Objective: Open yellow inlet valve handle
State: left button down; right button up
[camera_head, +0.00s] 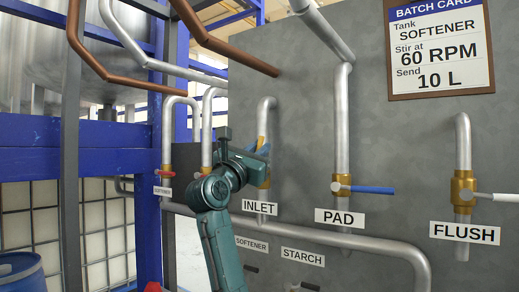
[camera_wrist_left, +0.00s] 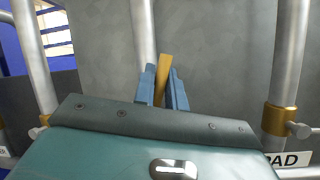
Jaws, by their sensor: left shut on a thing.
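The yellow inlet valve handle (camera_head: 261,142) shows only in part in the head view, in front of the INLET pipe (camera_head: 266,112) and behind my gripper. My left gripper (camera_head: 259,152) is at this handle, just above the INLET label (camera_head: 260,208). In the left wrist view the yellow handle (camera_wrist_left: 164,70) stands nearly upright, tilted slightly, between the two blue fingers of my left gripper (camera_wrist_left: 163,80). The fingers are shut on it. The inlet valve body is mostly hidden by my gripper in the head view. My right gripper is not in view.
To the right are the PAD valve with a blue handle (camera_head: 372,190) and the FLUSH valve with a white handle (camera_head: 505,197). A grey panel (camera_head: 305,100) stands behind the pipes. A batch card (camera_head: 440,45) hangs at upper right. Blue frame posts (camera_head: 148,235) stand left.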

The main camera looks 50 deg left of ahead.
pick_arm(q)
jog(key=c, duration=1.5)
grip_release()
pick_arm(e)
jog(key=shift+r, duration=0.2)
pick_arm(q)
jog(key=shift+o, duration=0.2)
jog(key=shift+s+d+f, duration=0.1)
jog(key=shift+s+f, duration=0.05)
jog(key=shift+s, duration=0.15)
jog(key=b+v, duration=0.3)
jog(key=v, duration=0.9)
jog(key=shift+s, duration=0.2)
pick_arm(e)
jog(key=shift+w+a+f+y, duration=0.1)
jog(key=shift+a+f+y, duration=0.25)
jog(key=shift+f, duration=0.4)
pick_arm(q)
jog(key=shift+d+f, duration=0.1)
jog(key=shift+d, duration=0.05)
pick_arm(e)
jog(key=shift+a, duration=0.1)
